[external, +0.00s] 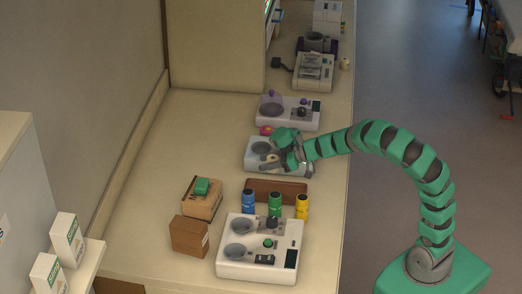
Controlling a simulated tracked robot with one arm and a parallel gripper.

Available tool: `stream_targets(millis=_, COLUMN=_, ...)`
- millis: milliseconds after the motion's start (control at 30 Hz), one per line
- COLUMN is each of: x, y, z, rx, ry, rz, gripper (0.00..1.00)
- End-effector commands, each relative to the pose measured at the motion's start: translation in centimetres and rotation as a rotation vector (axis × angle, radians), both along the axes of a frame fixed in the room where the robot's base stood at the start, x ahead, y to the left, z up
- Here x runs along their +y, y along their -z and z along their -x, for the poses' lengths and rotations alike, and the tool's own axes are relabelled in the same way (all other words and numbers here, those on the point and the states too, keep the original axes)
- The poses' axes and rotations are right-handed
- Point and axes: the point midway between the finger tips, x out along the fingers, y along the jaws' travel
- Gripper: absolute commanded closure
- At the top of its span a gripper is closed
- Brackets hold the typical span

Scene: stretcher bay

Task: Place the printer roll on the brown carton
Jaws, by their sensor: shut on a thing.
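My gripper (268,163) is over the white device with a round dish in the middle of the counter. It is shut on a small pale thing, which looks like the printer roll (271,157); the fingers partly hide it. I cannot tell whether the roll touches the device below. The brown carton (188,237) stands on the counter at the front left, closed, with a pale label on its right side. Its top looks bare. My gripper is behind it and to its right.
A tan box (203,204) with a green item on top stands just behind the brown carton. Blue, green and yellow bottles (275,204) stand before a brown block (290,190). A white two-dish device (285,268) is at the front. The counter's left side is clear.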

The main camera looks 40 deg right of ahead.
Motion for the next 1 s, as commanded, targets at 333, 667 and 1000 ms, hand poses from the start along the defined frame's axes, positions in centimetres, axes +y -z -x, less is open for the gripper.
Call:
stream_targets(millis=333, x=9.7, y=-2.0, z=3.4, rx=0.002, ry=-0.04, rz=-0.005, gripper=0.86)
stream_targets(millis=667, x=17.9, y=-3.4, z=8.5, rx=0.001, ry=-0.073, rz=-0.002, gripper=0.86)
stream_targets(millis=1000, x=23.8, y=-4.0, z=14.1, rx=-0.001, ry=-0.1, rz=0.0, gripper=0.86)
